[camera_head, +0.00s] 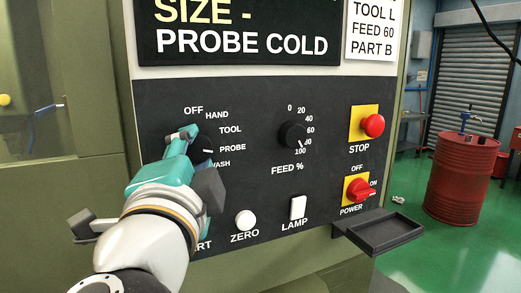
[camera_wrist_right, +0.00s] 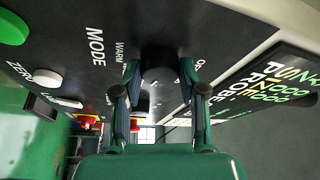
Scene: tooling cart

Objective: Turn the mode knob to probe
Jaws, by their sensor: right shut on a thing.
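The mode knob (camera_wrist_right: 157,60) is a dark round knob on the black control panel (camera_head: 250,185). My right gripper (camera_head: 186,134) reaches the panel from the lower left and is shut on this knob. In the wrist view its fingers (camera_wrist_right: 158,75) stand on both sides of the knob. In the head view the gripper hides most of the knob. The labels OFF, HAND, TOOL, PROBE (camera_head: 233,148) and a partly covered WASH run around it. A short white mark shows just left of PROBE; I cannot tell whether it is the knob's pointer. My left gripper is not in view.
The feed knob (camera_head: 293,135) is right of the mode knob. Further right are the red stop button (camera_head: 373,125) and red power switch (camera_head: 358,190). A white ZERO button (camera_head: 245,220) and LAMP switch (camera_head: 298,208) sit below. A dark tray (camera_head: 383,233) juts out at lower right.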

